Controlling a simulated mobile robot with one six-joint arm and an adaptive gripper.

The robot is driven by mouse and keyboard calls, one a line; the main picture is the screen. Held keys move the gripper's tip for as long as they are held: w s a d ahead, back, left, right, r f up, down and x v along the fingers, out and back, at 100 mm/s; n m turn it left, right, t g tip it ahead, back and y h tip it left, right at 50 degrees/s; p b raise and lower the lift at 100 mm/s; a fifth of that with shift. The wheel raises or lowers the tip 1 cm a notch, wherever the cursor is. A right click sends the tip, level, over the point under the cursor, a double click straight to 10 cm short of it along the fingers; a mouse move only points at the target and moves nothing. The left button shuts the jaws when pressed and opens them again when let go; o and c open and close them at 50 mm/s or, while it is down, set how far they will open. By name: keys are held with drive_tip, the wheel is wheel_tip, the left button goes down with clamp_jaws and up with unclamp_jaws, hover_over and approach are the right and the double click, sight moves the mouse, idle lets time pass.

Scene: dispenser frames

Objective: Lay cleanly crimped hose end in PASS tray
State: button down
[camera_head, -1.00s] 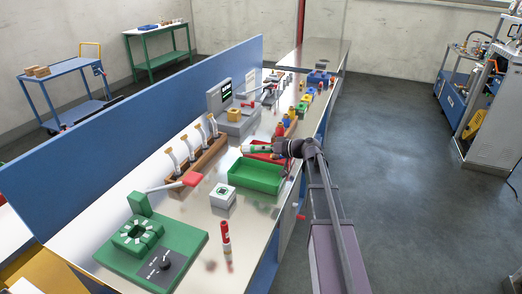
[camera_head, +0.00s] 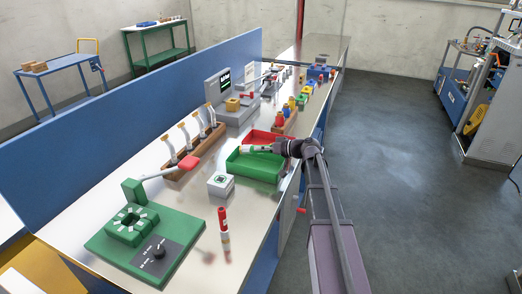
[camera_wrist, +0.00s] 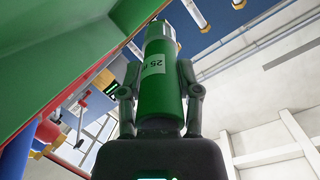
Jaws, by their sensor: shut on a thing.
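My gripper (camera_head: 279,148) is shut on a green hose end (camera_wrist: 161,92). In the wrist view it is a green cylinder between both fingers, with a pale label reading "25" and a silvery tip. In the head view the hose end (camera_head: 257,149) points left, roughly level, over the far part of the green tray (camera_head: 250,171). I cannot tell whether it touches the tray. The green tray's wall also fills the upper left of the wrist view (camera_wrist: 55,50). No PASS lettering is legible.
A red tray (camera_head: 262,136) sits just behind the green one. A wooden rack (camera_head: 197,147) with several upright pieces stands to the left. A white block (camera_head: 221,185), a red-topped cylinder (camera_head: 223,222) and a green crimping fixture (camera_head: 135,228) are nearer. A blue panel (camera_head: 130,110) lines the back.

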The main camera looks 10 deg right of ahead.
drive_tip(key=shift+f+b, duration=0.4)
drive_tip(key=shift+f, duration=0.2)
drive_tip(key=shift+c, duration=1.1)
unclamp_jaws()
drive_tip(key=shift+r, duration=0.15)
